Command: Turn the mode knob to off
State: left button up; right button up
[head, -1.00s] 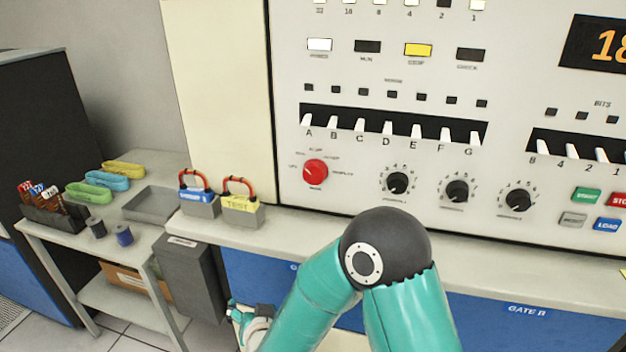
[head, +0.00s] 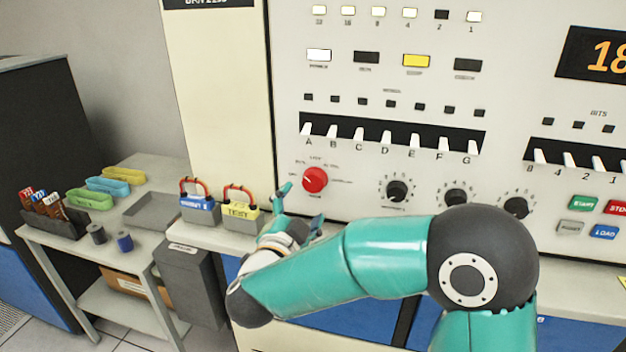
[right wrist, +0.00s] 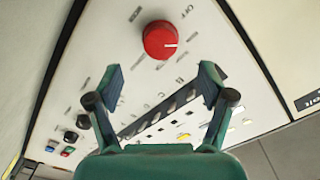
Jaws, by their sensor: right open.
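The red mode knob (head: 314,180) is on the lower left of the cream panel, with small labels around it. It also shows in the right wrist view (right wrist: 160,40), ahead of the fingertips, with its white pointer line aimed right in that view. OFF is printed near it at the top there. My right gripper (head: 300,209) is just below and left of the knob in the head view. In the right wrist view the gripper (right wrist: 162,80) has its fingers spread, empty and apart from the knob. My left gripper is not in view.
Black dials (head: 397,191) sit right of the knob, and a row of white lettered switches (head: 385,140) lies above. Two lock boxes with red handles (head: 238,213) stand on the ledge at left. A side table holds trays and spools (head: 124,241).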

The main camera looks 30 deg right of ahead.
aim_at(312, 185)
jog(key=p+x, duration=0.1)
jog(key=x, duration=0.7)
jog(key=shift+w+p, duration=0.1)
jog(key=shift+p, duration=0.25)
jog(key=c, duration=1)
jog(key=shift+d, duration=0.25)
jog(key=shift+c, duration=0.9)
jog(key=shift+a, duration=0.15)
